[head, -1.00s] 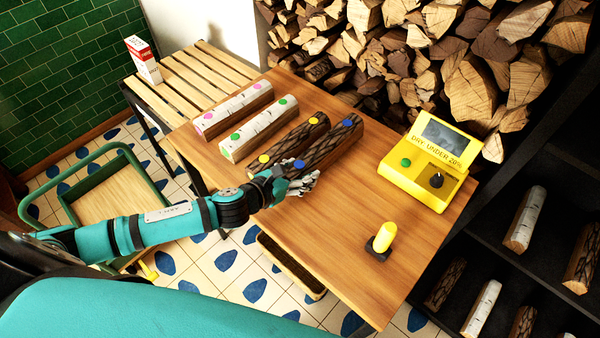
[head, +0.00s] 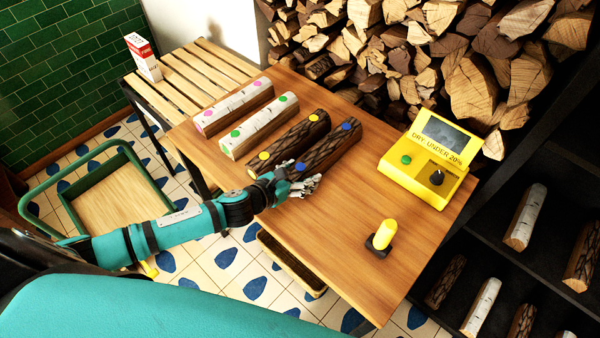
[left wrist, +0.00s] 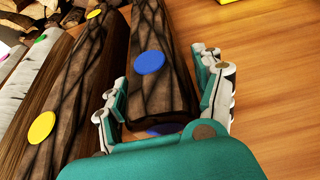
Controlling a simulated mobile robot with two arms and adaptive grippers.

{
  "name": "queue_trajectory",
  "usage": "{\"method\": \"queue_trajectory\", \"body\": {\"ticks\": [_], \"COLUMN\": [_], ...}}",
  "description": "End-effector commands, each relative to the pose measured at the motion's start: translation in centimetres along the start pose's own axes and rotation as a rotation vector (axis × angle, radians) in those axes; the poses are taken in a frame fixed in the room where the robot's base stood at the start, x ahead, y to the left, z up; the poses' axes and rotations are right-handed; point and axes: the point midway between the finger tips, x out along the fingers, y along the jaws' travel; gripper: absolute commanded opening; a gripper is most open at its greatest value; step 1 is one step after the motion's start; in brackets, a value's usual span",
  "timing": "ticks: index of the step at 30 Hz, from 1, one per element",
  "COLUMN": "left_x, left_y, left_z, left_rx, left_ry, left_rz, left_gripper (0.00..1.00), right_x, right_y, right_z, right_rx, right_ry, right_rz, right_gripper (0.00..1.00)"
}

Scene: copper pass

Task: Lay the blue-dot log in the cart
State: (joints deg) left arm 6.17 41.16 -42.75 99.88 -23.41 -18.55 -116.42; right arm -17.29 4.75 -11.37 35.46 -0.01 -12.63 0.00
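The blue-dot log (head: 334,146) has dark bark and a blue dot near each end. It lies on the wooden table as the rightmost in a row of logs. My left gripper (head: 302,182) is at the log's near end. In the left wrist view, the gripper (left wrist: 166,92) is open, with its fingers on either side of the blue-dot log (left wrist: 158,68). A gap shows between the log and the right finger; contact on the left cannot be told. The cart (head: 112,200), with a green frame and wooden bed, stands on the floor at the left. My right gripper is not in view.
A yellow-dot log (head: 294,140) lies close beside it, then green-dot (head: 258,125) and pink-dot (head: 232,106) birch logs. A yellow meter (head: 428,170) and a yellow-topped object (head: 382,238) stand on the table's right. The table's front middle is clear.

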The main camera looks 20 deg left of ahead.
Motion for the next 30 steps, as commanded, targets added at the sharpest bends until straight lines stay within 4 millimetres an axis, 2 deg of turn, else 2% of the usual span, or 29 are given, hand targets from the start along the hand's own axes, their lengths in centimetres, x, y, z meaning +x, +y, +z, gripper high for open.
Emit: {"method": "queue_trajectory", "body": {"ticks": [7,10,21,27,30], "left_x": [-0.1,-1.1,-8.8,-11.3,-12.3], "left_y": [0.0,0.0,0.0,0.0,0.1], "left_z": [0.3,0.0,-0.2,0.0,0.1], "left_rx": [0.0,0.001,0.002,0.001,0.003], "left_ry": [-0.001,0.002,0.004,0.002,0.004], "left_rz": [0.0,0.0,-0.001,0.0,0.002], "left_gripper": [0.69,0.69,0.69,0.69,0.74], "right_x": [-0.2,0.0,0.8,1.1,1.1], "right_y": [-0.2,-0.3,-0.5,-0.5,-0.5], "right_z": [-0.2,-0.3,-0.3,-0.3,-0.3], "right_rx": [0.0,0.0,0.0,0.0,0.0], "right_ry": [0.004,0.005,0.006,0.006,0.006], "right_rz": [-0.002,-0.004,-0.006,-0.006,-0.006], "right_gripper": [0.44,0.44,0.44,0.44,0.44]}}
